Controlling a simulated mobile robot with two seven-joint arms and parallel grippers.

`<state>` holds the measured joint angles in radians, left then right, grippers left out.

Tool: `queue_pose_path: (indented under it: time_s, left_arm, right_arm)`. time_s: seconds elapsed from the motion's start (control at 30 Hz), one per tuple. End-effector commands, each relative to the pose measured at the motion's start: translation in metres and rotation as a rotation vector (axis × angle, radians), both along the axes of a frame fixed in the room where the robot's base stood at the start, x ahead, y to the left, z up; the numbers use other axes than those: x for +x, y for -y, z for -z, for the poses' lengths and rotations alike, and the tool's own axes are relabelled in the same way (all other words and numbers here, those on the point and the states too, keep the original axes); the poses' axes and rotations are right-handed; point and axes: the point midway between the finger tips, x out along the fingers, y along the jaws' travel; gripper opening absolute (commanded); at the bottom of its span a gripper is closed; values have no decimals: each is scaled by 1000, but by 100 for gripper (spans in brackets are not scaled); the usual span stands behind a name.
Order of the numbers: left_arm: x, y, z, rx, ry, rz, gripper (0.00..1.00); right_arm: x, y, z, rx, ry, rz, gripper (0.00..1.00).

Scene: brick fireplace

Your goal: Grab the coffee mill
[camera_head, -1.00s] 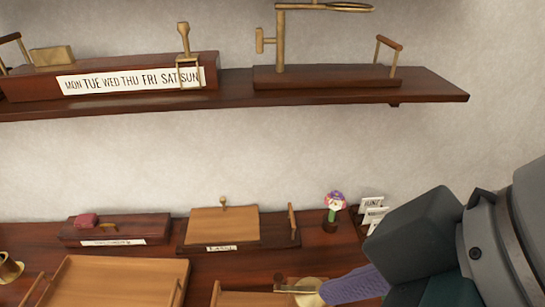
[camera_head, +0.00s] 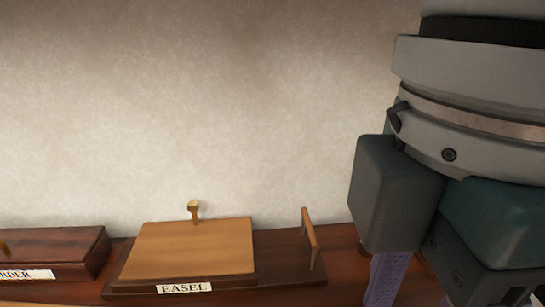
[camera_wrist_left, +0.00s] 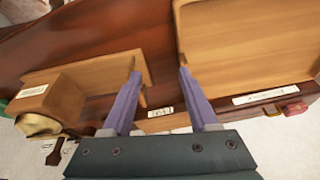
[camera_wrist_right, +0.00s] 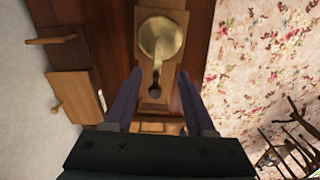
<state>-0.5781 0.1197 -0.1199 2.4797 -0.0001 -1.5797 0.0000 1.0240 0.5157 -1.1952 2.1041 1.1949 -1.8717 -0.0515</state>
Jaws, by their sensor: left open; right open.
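The coffee mill shows from above in the right wrist view, with a round brass top (camera_wrist_right: 160,37) and a crank ending in a dark knob, on a wooden body. My right gripper (camera_wrist_right: 160,76) is open, its purple fingers either side of the crank's knob end; I cannot tell whether they touch. In the left wrist view, a labelled wooden box with a brass top (camera_wrist_left: 38,125), apparently the same mill, stands at the left. My left gripper (camera_wrist_left: 160,72) is open and empty, to the right of that box. The head view does not show the mill or my left gripper.
In the head view, a wooden block labelled EASEL (camera_head: 190,250) stands on the shelf against a pale wall, with a small upright handle (camera_head: 310,238) beside it. A wooden tray (camera_wrist_left: 240,40) lies right of my left gripper. Floral carpet (camera_wrist_right: 265,60) shows at the right wrist view's right.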

Motion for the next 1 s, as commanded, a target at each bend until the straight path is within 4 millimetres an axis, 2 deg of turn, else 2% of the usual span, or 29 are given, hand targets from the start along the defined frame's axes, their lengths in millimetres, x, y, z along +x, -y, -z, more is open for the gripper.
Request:
queue_pose_path:
  time_s: [0.1,0.37,0.6,0.9,1.0]
  left_arm:
    - [0,0,5,0,-1,0,60]
    - [-1,0,11,0,-3,0,60]
    - [-1,0,19,0,-3,0,60]
    - [-1,0,19,0,-2,0,60]
    - [-1,0,19,-1,-2,0,60]
  right_arm:
    - [-1,0,21,-2,-4,0,55]
    - [1,-2,47,1,-2,1,55]
    - [6,-6,83,0,-2,1,55]
    - [6,-6,89,1,2,0,55]
    - [6,-6,89,2,2,0,46]
